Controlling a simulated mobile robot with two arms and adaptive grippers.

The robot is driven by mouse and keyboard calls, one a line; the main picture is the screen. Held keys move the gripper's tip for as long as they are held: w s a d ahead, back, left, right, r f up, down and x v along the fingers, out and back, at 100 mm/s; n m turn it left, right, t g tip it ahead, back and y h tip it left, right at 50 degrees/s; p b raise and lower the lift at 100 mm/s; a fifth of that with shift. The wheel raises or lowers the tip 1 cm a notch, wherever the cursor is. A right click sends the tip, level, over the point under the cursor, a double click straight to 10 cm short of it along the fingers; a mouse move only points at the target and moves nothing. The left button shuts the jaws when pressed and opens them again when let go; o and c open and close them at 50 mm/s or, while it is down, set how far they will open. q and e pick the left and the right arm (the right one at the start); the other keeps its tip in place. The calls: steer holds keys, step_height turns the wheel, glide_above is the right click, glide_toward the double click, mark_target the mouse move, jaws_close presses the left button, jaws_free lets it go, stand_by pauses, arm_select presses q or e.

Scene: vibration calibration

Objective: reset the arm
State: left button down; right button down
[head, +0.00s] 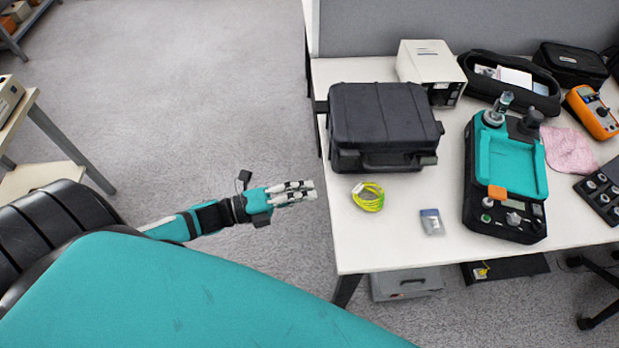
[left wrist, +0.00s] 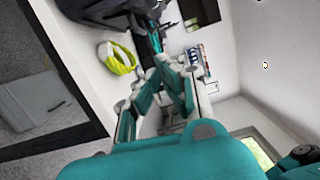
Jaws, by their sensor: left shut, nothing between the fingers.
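My left arm reaches in from the left in the head view. Its gripper (head: 304,190) is shut and empty, in the air over the carpet just left of the table's edge. In the left wrist view the gripper's fingers (left wrist: 168,72) point up the picture, with nothing held between them. My right gripper shows in neither view.
The white table (head: 385,242) holds a black case (head: 383,120), a yellow-green cable coil (head: 368,197), a small packet (head: 432,222), a teal and black calibration device (head: 512,170) and an orange multimeter (head: 596,112). Carpet (head: 200,90) left of it is free.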

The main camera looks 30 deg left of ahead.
arm_select(q)
steer(key=s+a+f+n+g+y, duration=0.1)
steer(key=s+a+f+n+y, duration=0.25)
steer(key=f, duration=0.55)
steer(key=a+f+n+y, duration=0.3)
steer(key=f+n+y, duration=0.1)
steer(key=f+n, duration=0.4)
steer(key=s+a+f+n+g+y, duration=0.1)
steer(key=s+a+f+n+y, duration=0.2)
steer(key=f, duration=0.8)
steer(key=s+d+f+n+g, duration=0.2)
steer(key=s+f, duration=0.3)
steer(key=s, duration=0.3)
steer(key=s+d+f+n+g+y, duration=0.1)
steer(key=s+d+f+n+g, duration=0.2)
steer(key=s, duration=0.6)
steer(key=s+d+f+n+g+y, duration=0.1)
steer(key=s+d+f+n+g, duration=0.1)
steer(key=s+f+n+g, duration=0.2)
steer(key=s+f+n, duration=0.2)
steer(key=s+f, duration=0.2)
steer(key=f, duration=0.1)
steer(key=shift+s+d+g, duration=0.15)
steer(key=shift+s+g, duration=0.05)
steer(key=shift+g, duration=0.2)
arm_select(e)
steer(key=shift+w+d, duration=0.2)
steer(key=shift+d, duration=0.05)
